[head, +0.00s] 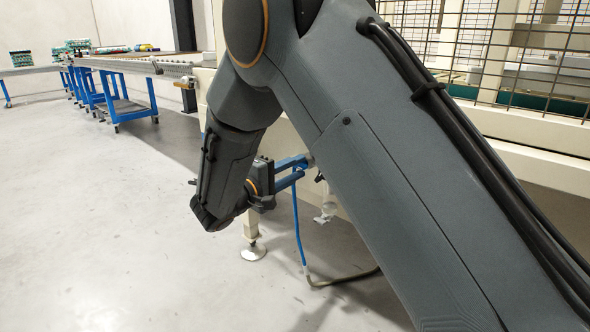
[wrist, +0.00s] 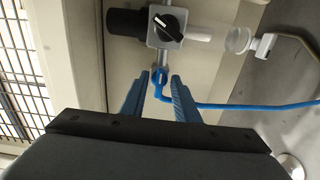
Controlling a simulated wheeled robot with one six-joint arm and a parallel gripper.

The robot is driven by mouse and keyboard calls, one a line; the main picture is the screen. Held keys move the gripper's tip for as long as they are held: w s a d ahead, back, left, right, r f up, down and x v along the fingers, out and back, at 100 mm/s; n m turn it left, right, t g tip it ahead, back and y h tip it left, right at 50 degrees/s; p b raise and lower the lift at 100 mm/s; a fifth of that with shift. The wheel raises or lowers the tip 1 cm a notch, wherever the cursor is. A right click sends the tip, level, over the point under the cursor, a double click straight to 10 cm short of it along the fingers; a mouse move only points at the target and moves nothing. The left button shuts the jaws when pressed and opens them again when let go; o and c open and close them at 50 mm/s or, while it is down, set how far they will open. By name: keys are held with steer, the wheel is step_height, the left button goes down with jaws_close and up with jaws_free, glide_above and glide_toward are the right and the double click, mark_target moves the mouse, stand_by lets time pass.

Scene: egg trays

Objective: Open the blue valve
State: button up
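The blue valve (wrist: 160,77) is a small blue fitting at the upper middle of the wrist view, below a grey block with a black knob (wrist: 168,27). A blue hose (wrist: 230,106) runs from it to the right. My gripper (wrist: 160,75) has blue fingers that stand apart, one on each side of the blue valve in the picture. I cannot tell whether they touch it. In the head view my gripper (head: 305,167) reaches the machine's side, and the valve cannot be made out there.
The pale machine frame (head: 535,150) with wire mesh stands at the right. A clear bowl (wrist: 238,40) and pale fitting sit right of the knob. The hose (head: 298,230) hangs to the floor. Blue carts (head: 128,97) and a conveyor stand at the far left. The left floor is clear.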

steer(key=p+v, duration=0.2)
steer(key=v, duration=0.5)
steer(key=shift+s+a+p, duration=0.25)
steer(key=shift+s+p, duration=0.05)
steer(key=shift+p, duration=0.1)
